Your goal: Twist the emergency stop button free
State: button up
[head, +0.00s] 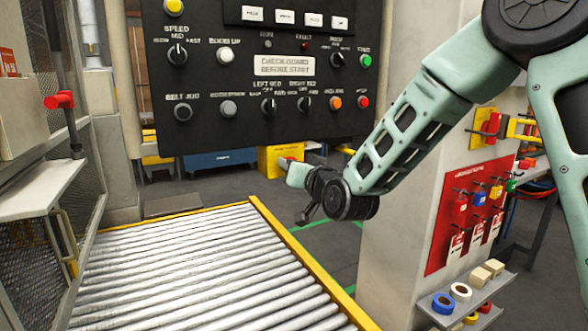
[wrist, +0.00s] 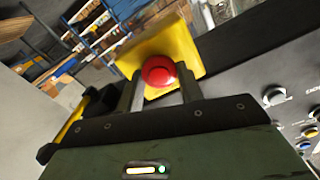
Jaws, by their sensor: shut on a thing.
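The emergency stop button (wrist: 159,71) is a round red mushroom head on a yellow box (wrist: 187,50). In the wrist view it sits between the two fingers of my gripper (wrist: 162,80), one finger on each side. My gripper is shut on the button. In the head view the yellow box (head: 268,160) is below the black control panel, and my gripper (head: 292,172) reaches it from the right. Only a little red shows there; my gripper hides most of the button.
The black control panel (head: 270,125) with knobs and lamps hangs just above my gripper. A roller conveyor (head: 190,270) with yellow rails lies below and to the left. A grey pillar (head: 400,220) with a red lockout board (head: 470,215) stands at the right.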

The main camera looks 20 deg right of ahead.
dwell(0.4)
jog(key=o, duration=1)
